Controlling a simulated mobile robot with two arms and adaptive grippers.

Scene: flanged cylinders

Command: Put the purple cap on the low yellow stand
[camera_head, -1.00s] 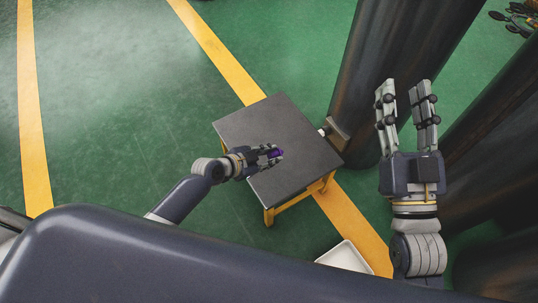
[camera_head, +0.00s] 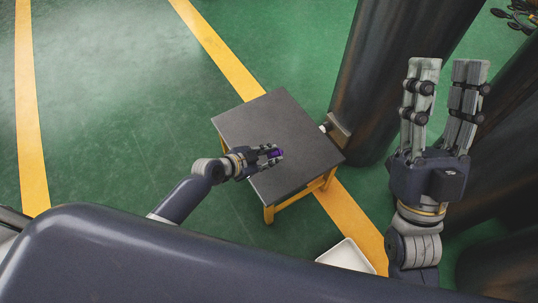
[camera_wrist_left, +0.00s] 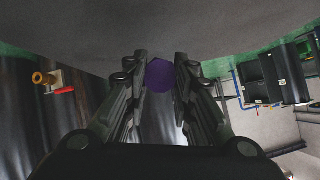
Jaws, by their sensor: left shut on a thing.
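The low yellow stand (camera_head: 310,137) has a dark grey square top and yellow legs, and stands on the green floor in the middle of the head view. My left gripper (camera_head: 274,155) is over the stand's top and is shut on the purple cap (camera_head: 280,153). In the left wrist view the purple cap (camera_wrist_left: 160,76) sits between the two fingers (camera_wrist_left: 160,80). I cannot tell whether the cap touches the stand's top. My right gripper (camera_head: 446,78) is raised at the right, with its fingers apart and nothing between them.
Large dark cylinders (camera_head: 385,75) stand just behind and right of the stand. A white tray (camera_head: 345,257) lies on the floor in front of it. Yellow floor lines (camera_head: 215,45) cross the green floor, which is clear at the left.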

